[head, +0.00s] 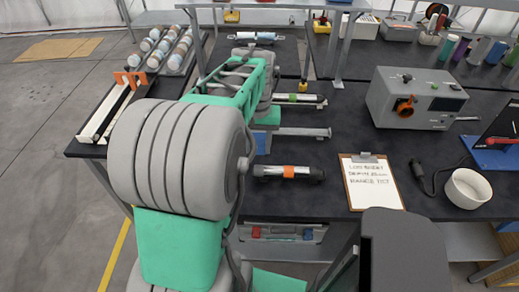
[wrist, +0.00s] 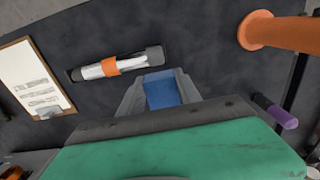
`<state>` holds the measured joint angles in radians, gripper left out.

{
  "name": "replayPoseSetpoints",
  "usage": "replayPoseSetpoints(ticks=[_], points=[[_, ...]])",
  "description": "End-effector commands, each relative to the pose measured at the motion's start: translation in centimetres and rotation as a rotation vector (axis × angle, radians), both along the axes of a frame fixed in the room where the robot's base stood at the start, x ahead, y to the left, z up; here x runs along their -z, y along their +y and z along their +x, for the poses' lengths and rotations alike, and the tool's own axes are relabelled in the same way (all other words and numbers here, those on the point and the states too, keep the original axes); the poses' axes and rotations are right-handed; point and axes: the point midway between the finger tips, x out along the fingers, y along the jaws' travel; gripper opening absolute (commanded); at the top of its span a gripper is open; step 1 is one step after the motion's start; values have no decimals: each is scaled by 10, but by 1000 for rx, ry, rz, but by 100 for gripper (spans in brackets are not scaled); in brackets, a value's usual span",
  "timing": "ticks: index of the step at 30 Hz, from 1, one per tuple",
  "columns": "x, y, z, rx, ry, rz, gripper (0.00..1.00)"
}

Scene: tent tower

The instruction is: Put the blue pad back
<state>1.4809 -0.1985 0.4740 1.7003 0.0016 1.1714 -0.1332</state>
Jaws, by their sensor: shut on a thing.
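The blue pad (wrist: 162,92) is a flat blue block held between the two grey fingers of my gripper (wrist: 160,86) in the wrist view. My gripper is shut on it. Part of the pad is hidden by the fingers and the green wrist housing. In the head view a small blue patch of the pad (head: 262,143) shows beside my green arm, over the dark workbench (head: 340,115). My arm hides most of the gripper there. I cannot tell whether the pad touches the bench.
A capped tube with an orange band (head: 288,172) lies close by; it also shows in the wrist view (wrist: 118,64). A clipboard (head: 371,182), a white bowl (head: 467,188) and a grey instrument box (head: 415,98) are to the right. A metal shelf post (head: 346,45) stands behind.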

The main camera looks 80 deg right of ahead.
Motion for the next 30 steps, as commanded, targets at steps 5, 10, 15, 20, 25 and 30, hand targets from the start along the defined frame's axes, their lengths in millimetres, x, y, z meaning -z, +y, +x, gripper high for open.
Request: replayPoseSetpoints(ticks=[5, 10, 15, 20, 25, 30], points=[[36, -36, 5, 0, 0, 4, 7], [57, -53, 6, 1, 0, 0, 7], [81, -57, 7, 1, 0, 4, 7], [94, -58, 7, 1, 0, -2, 7], [94, -58, 7, 1, 0, -2, 7], [97, -58, 7, 1, 0, -2, 45]])
